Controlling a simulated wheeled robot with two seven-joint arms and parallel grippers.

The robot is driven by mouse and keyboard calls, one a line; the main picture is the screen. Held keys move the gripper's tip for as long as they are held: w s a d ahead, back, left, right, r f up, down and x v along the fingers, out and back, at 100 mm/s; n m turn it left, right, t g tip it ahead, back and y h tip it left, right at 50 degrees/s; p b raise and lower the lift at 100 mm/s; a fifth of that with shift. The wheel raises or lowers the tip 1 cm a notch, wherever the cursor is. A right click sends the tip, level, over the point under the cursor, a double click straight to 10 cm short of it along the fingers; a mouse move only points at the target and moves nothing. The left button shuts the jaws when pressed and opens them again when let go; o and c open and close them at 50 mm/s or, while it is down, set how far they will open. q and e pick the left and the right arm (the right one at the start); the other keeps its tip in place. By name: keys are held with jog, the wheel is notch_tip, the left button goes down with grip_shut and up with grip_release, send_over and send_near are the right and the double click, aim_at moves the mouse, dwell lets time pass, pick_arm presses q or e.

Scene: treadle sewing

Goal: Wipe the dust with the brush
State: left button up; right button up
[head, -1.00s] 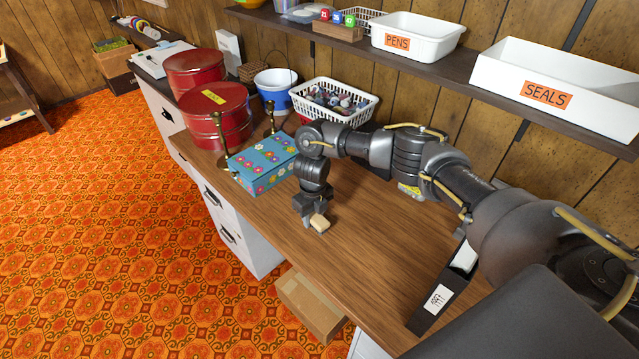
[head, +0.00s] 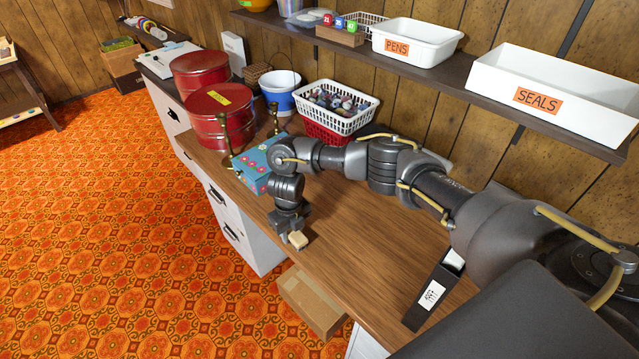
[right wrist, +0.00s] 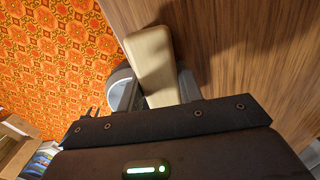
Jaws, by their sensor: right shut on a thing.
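My right gripper (head: 291,226) is low over the front edge of the wooden desk (head: 365,235). It is shut on a pale, tan wooden piece, which looks like the brush (head: 298,240). In the right wrist view the brush (right wrist: 152,58) sticks out from between the grey fingers of the gripper (right wrist: 155,88), over the edge between desk and floor. Its bristles are hidden, and I cannot tell whether it touches the desk. I cannot make out dust on the desk. My left gripper is not in view.
A blue flowered box (head: 252,163) stands left of my right gripper, partly behind my arm. Red tins (head: 222,118), a blue-and-white bucket (head: 278,92) and a white basket (head: 335,112) stand behind. A black holder (head: 433,291) is near right. The desk's middle is clear.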

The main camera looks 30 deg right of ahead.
notch_tip(320, 180, up, 3)
jog(key=shift+w+f+p, duration=0.1)
jog(key=shift+f+p, duration=0.05)
jog(key=shift+p, duration=0.15)
notch_tip(320, 180, up, 6)
jog(key=p, duration=0.4)
jog(key=shift+d+f, duration=0.15)
jog(key=shift+f, duration=0.1)
